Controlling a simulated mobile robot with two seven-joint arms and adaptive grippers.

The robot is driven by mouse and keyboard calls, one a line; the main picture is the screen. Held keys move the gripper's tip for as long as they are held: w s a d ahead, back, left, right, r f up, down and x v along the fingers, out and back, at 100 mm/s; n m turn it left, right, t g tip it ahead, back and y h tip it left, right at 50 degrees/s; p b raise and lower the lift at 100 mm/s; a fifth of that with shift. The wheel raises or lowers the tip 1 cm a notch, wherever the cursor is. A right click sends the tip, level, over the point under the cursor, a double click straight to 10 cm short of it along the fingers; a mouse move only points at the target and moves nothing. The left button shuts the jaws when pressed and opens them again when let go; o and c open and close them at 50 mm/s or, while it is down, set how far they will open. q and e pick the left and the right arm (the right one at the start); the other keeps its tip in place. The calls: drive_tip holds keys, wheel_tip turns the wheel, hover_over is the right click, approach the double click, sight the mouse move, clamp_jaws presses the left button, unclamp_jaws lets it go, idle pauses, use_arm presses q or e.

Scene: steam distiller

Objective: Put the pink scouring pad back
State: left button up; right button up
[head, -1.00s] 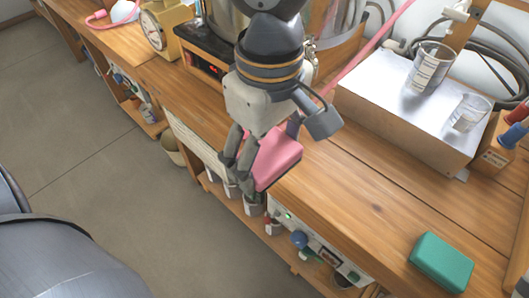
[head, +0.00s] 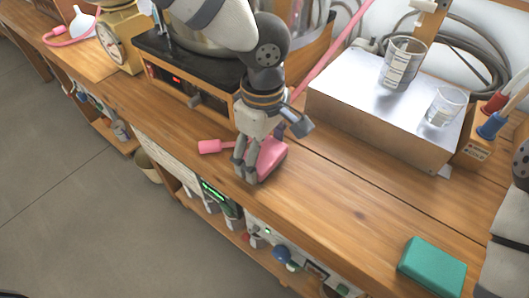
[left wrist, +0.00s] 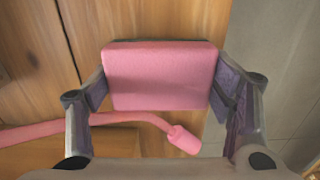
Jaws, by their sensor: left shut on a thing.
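The pink scouring pad (head: 271,157) is a pink block with a dark layer, seen along its far edge in the left wrist view (left wrist: 160,78). My left gripper (head: 257,162) points down and is shut on the pad, with a finger at each end of it in the left wrist view (left wrist: 160,90). The pad is at the front part of the wooden workbench (head: 345,215). I cannot tell whether it touches the wood. My right gripper is out of view; part of my right arm shows at the right edge of the head view.
A pink hose with a thick end (head: 209,146) lies close by the pad. A green pad (head: 432,266) lies at the front right. A metal box (head: 385,110) bears two glass beakers. A black-topped heater (head: 185,65) stands behind left. Bench between pads is clear.

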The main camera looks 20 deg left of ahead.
sight(263, 153)
use_arm(q)
drive_tip(key=shift+f, duration=0.4)
drive_tip(key=shift+f, duration=0.15)
drive_tip(key=o, duration=1.2)
wheel_tip(263, 153, up, 12)
drive_tip(key=p, duration=0.1)
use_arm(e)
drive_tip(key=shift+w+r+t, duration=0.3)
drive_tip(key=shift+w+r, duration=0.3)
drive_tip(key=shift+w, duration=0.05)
